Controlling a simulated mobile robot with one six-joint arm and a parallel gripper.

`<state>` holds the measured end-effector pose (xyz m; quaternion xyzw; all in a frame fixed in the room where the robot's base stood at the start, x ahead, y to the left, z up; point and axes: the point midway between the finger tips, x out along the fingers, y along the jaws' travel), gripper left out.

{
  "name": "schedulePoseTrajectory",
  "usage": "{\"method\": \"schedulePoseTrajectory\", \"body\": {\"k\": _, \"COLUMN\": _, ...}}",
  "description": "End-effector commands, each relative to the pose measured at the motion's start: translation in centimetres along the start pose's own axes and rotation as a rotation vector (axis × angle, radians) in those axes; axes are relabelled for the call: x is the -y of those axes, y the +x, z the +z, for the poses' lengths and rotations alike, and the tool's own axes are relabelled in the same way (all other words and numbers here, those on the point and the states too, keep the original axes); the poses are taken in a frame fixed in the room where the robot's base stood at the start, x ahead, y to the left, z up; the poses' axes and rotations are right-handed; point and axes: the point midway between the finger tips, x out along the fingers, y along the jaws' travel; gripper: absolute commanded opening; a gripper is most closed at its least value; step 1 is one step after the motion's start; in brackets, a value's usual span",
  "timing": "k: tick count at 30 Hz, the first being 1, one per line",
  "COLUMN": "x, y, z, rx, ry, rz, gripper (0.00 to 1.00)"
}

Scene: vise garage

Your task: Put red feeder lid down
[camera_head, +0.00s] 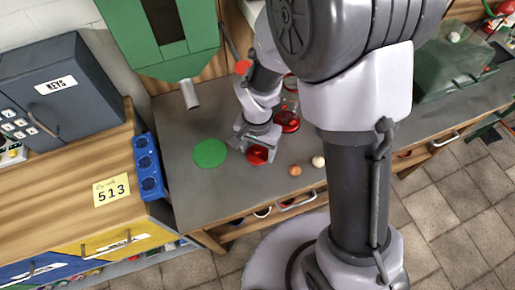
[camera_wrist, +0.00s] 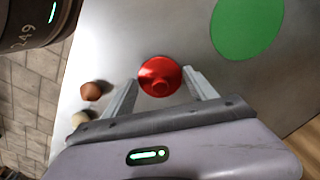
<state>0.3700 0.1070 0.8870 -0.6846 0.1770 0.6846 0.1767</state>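The red feeder lid (camera_wrist: 160,76) is round with a small knob facing the wrist camera. In the wrist view it sits between the two fingertips of my gripper (camera_wrist: 161,78), which meet its left and right edges. My gripper appears shut on the lid. In the head view the lid (camera_head: 257,155) is low over the grey bench top (camera_head: 215,195); I cannot tell if it touches the surface. My gripper (camera_head: 256,146) points down there, just right of a flat green disc (camera_head: 210,153), which also shows in the wrist view (camera_wrist: 247,25).
An orange-brown ball (camera_head: 295,170) and a pale ball (camera_head: 318,161) lie right of the lid. A red-based clear container (camera_head: 287,121) stands behind. A green machine with a spout (camera_head: 190,95) hangs at back left. Bare bench lies in front of the green disc.

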Motion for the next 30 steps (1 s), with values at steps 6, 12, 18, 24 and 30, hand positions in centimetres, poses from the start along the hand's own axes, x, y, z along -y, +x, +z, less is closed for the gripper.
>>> {"method": "schedulePoseTrajectory", "body": {"k": 6, "x": 0.0, "y": -0.1, "z": 0.0, "rx": 0.000, "ry": 0.000, "rz": 0.000, "gripper": 0.82}}
{"method": "schedulePoseTrajectory", "body": {"k": 12, "x": 0.0, "y": -0.7, "z": 0.0, "rx": 0.000, "ry": 0.000, "rz": 0.000, "gripper": 0.82}}
{"method": "schedulePoseTrajectory", "body": {"k": 18, "x": 0.1, "y": -6.0, "z": -0.1, "rx": -0.004, "ry": 0.000, "rz": -0.004, "gripper": 0.82}}
{"method": "schedulePoseTrajectory", "body": {"k": 24, "x": 0.1, "y": -10.9, "z": -0.1, "rx": -0.003, "ry": -0.001, "rz": -0.003, "gripper": 0.82}}
{"method": "schedulePoseTrajectory", "body": {"k": 30, "x": -0.4, "y": -13.8, "z": -0.1, "rx": -0.014, "ry": -0.001, "rz": -0.023, "gripper": 0.82}}
